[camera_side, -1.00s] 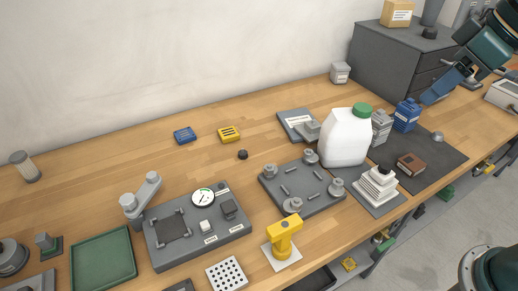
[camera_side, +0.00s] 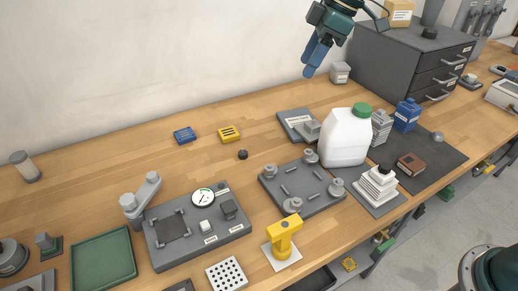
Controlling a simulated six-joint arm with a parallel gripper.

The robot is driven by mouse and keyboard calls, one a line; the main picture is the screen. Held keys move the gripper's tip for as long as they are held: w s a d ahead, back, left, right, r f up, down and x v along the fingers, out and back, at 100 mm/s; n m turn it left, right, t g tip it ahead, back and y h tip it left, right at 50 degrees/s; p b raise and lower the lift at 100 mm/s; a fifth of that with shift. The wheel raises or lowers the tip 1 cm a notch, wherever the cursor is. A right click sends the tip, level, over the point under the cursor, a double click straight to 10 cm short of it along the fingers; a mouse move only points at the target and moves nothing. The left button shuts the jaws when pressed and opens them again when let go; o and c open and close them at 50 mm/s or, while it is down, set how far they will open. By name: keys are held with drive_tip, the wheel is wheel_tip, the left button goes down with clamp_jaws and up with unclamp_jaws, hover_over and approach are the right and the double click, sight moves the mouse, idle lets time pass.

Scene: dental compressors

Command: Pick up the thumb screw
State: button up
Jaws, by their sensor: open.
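A small round black knob (camera_side: 242,154), which looks like the thumb screw, lies alone on the wooden bench, left of the grey plate with several posts. It is too small to make out any thread. My gripper (camera_side: 309,72) hangs above the back of the bench, up and to the right of the knob and well apart from it. Its blue fingers point down and slightly left. It is open, and nothing shows between the fingers, though they overlap from this side.
A grey plate with posts (camera_side: 327,205), a white jug (camera_side: 345,140) and a yellow stand (camera_side: 284,236) are to the right of the knob. A yellow block (camera_side: 229,134) and a blue block (camera_side: 184,135) lie behind it. The wood around the knob is clear.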

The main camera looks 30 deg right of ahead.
drive_tip(key=w+a+f+n+g, duration=0.1)
drive_tip(key=w+a+f+n, duration=0.2)
drive_tip(key=w+f, duration=0.2)
drive_tip(key=w+a+f+n+g, duration=0.1)
drive_tip(key=w+a+f+n, duration=0.1)
drive_tip(key=f, duration=0.6)
drive_tip(key=w+n, duration=0.1)
drive_tip(key=w, duration=0.1)
drive_tip(key=shift+w+a+f+y, duration=0.25)
drive_tip(key=shift+w+a+y, duration=0.15)
hover_over(245, 152)
drive_tip(key=d, duration=0.2)
drive_tip(key=shift+f, duration=4)
drive_tip(key=shift+x, duration=2.6)
drive_tip(key=shift+s, duration=0.1)
drive_tip(key=c, duration=1.1)
